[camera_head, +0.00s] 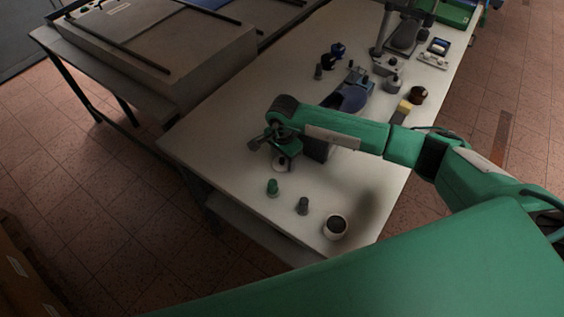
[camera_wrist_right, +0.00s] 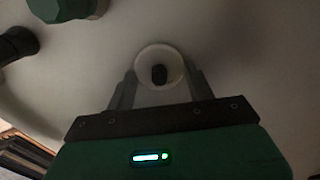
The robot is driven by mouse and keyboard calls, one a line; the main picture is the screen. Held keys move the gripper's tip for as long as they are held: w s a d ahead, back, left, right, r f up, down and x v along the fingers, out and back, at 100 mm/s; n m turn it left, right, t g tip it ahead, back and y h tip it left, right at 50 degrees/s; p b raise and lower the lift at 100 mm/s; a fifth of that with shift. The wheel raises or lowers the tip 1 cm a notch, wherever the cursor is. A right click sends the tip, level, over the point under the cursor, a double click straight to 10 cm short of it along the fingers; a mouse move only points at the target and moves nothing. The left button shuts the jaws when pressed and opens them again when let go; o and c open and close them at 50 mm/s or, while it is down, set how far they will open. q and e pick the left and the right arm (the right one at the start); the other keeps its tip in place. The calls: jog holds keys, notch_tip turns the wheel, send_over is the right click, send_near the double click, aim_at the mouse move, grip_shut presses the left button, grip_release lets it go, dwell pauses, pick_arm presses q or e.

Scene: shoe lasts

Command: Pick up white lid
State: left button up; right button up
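The white lid (camera_wrist_right: 143,61) is a small round white disc with a black knob (camera_wrist_right: 159,75) in its middle, lying on the table. In the head view the lid (camera_head: 279,167) shows partly below my right gripper (camera_head: 284,158). In the right wrist view my right gripper (camera_wrist_right: 162,80) is open, with one finger on each side of the lid's near part. I cannot tell whether the fingers touch the rim. My left gripper is not in view.
On the white table (camera_head: 225,125), a green piece (camera_head: 272,188), a grey piece (camera_head: 303,206) and a white cup with dark contents (camera_head: 335,227) stand near the lid. A blue tool (camera_head: 352,95) and several small items lie farther back. The table's left part is clear.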

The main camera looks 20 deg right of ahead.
jog(key=c, duration=0.3)
jog(key=shift+r, duration=0.15)
